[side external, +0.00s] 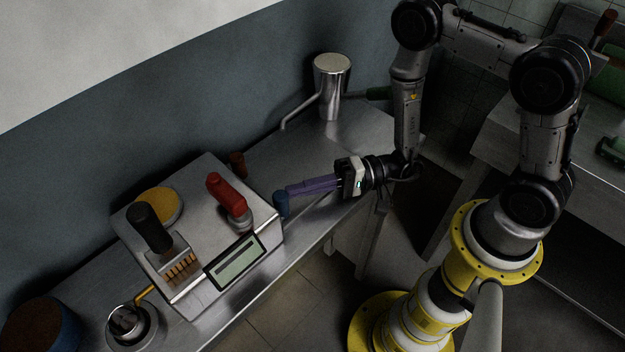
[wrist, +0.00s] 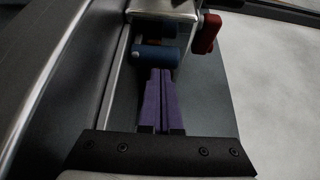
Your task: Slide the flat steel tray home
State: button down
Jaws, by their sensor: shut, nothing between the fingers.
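A steel machine box (side external: 195,235) stands on the counter, left of my gripper. A blue handle (side external: 281,204) sits at its right side. In the wrist view the handle is a dark blue crosswise cylinder (wrist: 155,53) in front of the box. I cannot clearly tell a flat steel tray apart from the box, nor how far in it sits. My gripper (side external: 288,191) has long purple fingers that point left at the handle. They are shut and empty, with the tips (wrist: 160,72) close to the handle; whether they touch it I cannot tell.
The box carries a red lever (side external: 228,194), a black-handled piece (side external: 150,228), a yellow round pad (side external: 161,205) and a framed display (side external: 235,262). A steel jug (side external: 331,85) stands at the back. The steel counter (side external: 285,165) is clear behind my fingers.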

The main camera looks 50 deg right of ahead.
jog(key=d, duration=0.2)
jog(key=w+d, duration=0.1)
jog(key=d, duration=0.1)
jog(key=v, duration=0.8)
jog(key=shift+s+d, duration=0.1)
jog(key=shift+d, duration=0.05)
jog(key=shift+s+d, duration=0.4)
jog(key=shift+d, duration=0.1)
jog(key=s+a+r+n+g+h, duration=0.1)
jog(key=s+a+r+n+g, duration=0.1)
jog(key=a+r+n+g, duration=0.35)
jog(key=s+a+r+n+g+h, duration=0.1)
jog(key=s+a+r+n+g, duration=0.2)
jog(key=r+n, duration=0.5)
jog(key=s+d+r+h, duration=0.3)
jog(key=s+h, duration=0.3)
jog(key=s, duration=0.2)
jog(key=d+r+m+t+h, duration=0.2)
jog(key=d+m+t+h, duration=0.3)
jog(key=d, duration=0.6)
jog(key=m+h, duration=0.2)
jog(key=shift+w+d+r+h, duration=0.2)
jog(key=shift+d+r+h, duration=0.1)
jog(key=shift+d, duration=0.05)
